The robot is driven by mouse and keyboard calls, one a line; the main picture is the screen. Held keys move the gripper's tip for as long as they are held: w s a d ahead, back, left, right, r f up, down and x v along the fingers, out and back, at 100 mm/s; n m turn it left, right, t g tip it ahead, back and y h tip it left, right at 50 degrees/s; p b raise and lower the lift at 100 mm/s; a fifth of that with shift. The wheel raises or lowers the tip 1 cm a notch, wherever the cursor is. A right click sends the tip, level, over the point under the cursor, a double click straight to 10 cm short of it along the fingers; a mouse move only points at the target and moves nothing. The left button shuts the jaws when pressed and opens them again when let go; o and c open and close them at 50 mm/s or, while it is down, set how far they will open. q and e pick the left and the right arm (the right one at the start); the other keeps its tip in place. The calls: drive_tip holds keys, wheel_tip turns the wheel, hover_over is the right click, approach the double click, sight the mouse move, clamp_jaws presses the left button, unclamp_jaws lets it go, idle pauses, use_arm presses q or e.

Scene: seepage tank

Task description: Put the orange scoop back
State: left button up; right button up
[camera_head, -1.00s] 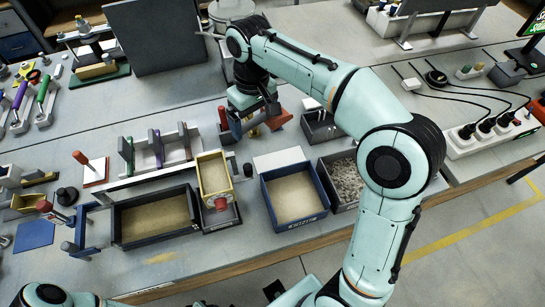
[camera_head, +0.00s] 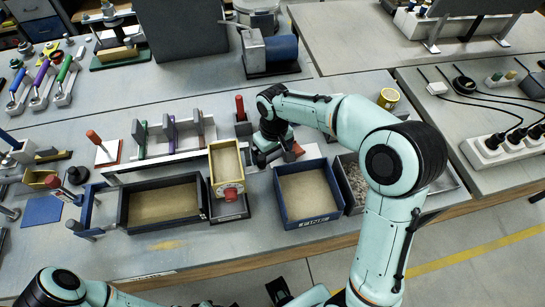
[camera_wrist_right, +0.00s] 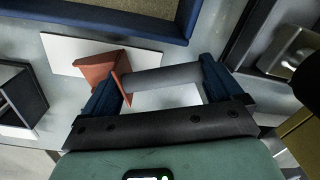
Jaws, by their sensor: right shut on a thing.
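The orange scoop (camera_head: 292,151) has an orange-red head and a grey handle. My right gripper (camera_head: 270,157) holds it low over the bench, behind the blue sand box marked FINE (camera_head: 309,219). In the right wrist view my right gripper (camera_wrist_right: 162,82) is shut on the scoop's grey handle, and the orange head (camera_wrist_right: 102,68) sticks out past the left finger. A white plate (camera_wrist_right: 62,50) lies below the scoop; I cannot tell whether the scoop touches it. The plate is mostly hidden in the head view. My left gripper is out of view; only my left arm shows at the lower left.
A gravel box (camera_head: 350,180) stands right of the FINE box. A small yellow-framed sand box (camera_head: 226,163) and a dark sand tray (camera_head: 122,208) stand to the left. A red-handled tool (camera_head: 240,106) stands upright behind.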

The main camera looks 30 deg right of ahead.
sight(274, 155)
drive_tip(key=shift+f, duration=0.6)
drive_tip(key=shift+f, duration=0.2)
drive_tip(key=o, duration=0.9)
drive_tip(key=shift+r, duration=0.25)
drive_tip(key=r+p, duration=0.1)
drive_tip(key=r, duration=1.1)
drive_tip(key=shift+d+p, duration=0.2)
drive_tip(key=shift+p, duration=0.1)
